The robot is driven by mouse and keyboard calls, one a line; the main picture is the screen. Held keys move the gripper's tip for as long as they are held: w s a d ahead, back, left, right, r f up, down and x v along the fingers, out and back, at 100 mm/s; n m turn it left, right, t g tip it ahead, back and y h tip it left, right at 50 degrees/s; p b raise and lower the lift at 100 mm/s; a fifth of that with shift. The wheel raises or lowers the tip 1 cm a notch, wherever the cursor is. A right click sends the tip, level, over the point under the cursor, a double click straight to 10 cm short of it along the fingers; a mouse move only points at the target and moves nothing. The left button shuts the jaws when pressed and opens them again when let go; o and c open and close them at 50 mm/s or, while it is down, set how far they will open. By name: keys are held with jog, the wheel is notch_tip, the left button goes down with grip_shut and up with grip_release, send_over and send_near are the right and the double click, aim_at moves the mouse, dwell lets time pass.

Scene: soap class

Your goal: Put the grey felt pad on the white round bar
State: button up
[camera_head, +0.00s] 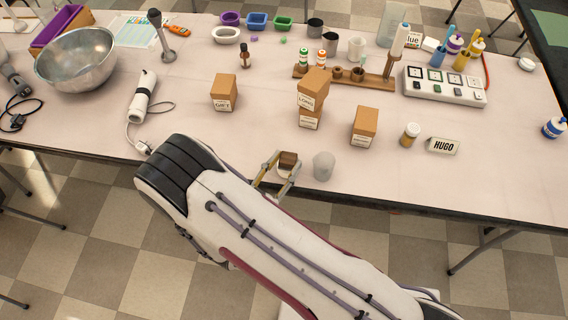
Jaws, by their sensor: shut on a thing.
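My gripper (279,172) is at the front edge of the table, left of a frosted cup. Its two fingers close around a small brown block-like thing (288,159). Something pale shows just below the block between the fingers; I cannot tell what it is. A small white round thing (526,64) lies at the far right of the table and may be the white round bar, but it is too small to be sure. I cannot make out the grey felt pad; it may be hidden or too small to tell.
The frosted cup (323,166) stands close to my gripper's right. A metal bowl (77,60) is at the left. The front right tabletop is clear.

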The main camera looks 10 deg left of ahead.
jog(key=shift+f, duration=0.15)
jog(key=o, duration=1.1)
jog(key=shift+v, duration=6)
